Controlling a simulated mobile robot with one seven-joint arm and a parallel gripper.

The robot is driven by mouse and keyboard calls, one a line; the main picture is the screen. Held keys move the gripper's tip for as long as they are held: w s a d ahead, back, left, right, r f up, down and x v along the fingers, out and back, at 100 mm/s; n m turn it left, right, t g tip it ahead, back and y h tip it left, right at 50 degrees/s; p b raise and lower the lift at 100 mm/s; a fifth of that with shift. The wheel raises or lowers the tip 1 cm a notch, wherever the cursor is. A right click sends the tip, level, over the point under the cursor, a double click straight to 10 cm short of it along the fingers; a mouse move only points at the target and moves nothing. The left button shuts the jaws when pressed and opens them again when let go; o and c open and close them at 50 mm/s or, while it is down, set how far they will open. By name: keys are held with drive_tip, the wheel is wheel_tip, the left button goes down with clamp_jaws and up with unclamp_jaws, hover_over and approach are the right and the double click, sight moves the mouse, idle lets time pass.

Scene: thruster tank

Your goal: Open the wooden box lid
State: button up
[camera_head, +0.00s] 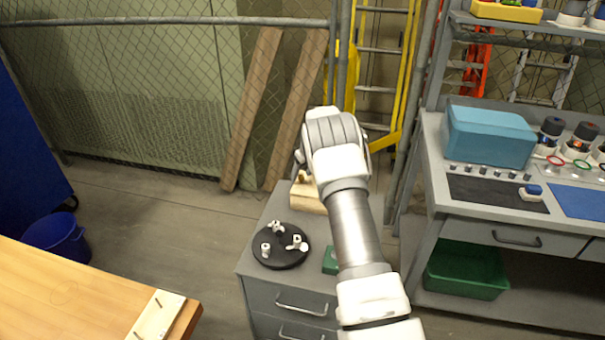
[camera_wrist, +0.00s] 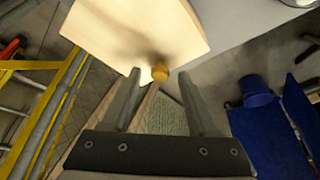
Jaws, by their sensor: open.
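The wooden box (camera_head: 306,199) sits on the grey drawer cabinet in the head view, partly hidden by my arm. In the wrist view its pale wooden surface (camera_wrist: 125,25) fills the upper left, with a small yellowish round knob (camera_wrist: 160,70) at its edge. The lid appears shut, though its seam cannot be made out. My gripper (camera_wrist: 159,76) is open, with the knob in line between its two fingertips. Whether either finger touches the knob cannot be told. In the head view my arm hides most of the gripper.
A black round tray (camera_head: 281,259) with white fittings and a green block (camera_head: 330,262) share the cabinet top (camera_head: 262,228). A workbench with a blue case (camera_head: 490,135) stands to the right. A wooden table (camera_head: 70,290) is at lower left, with open floor between.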

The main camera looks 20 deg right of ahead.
clamp_jaws()
idle(1.3)
